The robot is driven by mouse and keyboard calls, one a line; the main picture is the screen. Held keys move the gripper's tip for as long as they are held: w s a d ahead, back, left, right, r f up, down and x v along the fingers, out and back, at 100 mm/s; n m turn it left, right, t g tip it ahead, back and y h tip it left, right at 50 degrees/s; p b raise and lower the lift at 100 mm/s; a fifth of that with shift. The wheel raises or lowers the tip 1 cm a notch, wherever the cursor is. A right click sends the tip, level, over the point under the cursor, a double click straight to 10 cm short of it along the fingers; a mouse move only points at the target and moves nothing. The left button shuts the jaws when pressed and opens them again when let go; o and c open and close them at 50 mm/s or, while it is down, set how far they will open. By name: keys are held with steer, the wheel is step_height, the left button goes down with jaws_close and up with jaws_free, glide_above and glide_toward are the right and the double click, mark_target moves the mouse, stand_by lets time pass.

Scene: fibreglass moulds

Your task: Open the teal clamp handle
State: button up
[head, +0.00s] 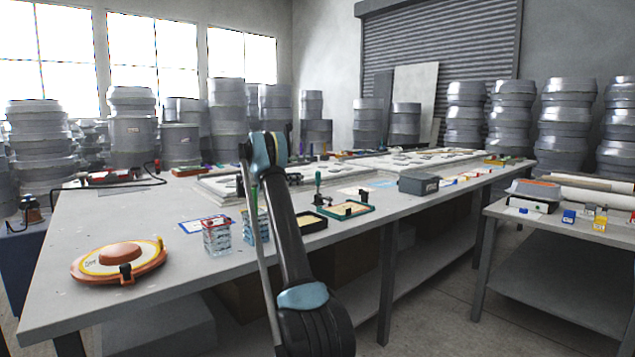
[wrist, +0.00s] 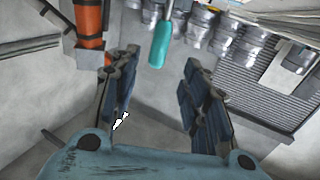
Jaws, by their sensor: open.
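The teal handle (wrist: 160,45) shows at the top middle of the wrist view, on a thin metal shaft, its rounded end pointing down between my fingertips in the picture. My gripper (wrist: 161,62) is open, with clear space on both sides of the handle and no contact visible. I cannot tell how far beyond the fingertips the handle is. In the head view my raised arm stands in front of the workbench and hides part of it.
The long workbench (head: 150,215) carries a round orange mould (head: 120,262), stacked clear containers (head: 217,236), a teal-framed tray (head: 347,210) and a grey box (head: 418,184). A side table (head: 560,231) stands right.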

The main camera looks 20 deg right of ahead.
mark_target(318, 177)
steer(key=d, duration=1.1)
steer(key=shift+s, duration=0.25)
steer(key=shift+c, duration=0.2)
jaws_close()
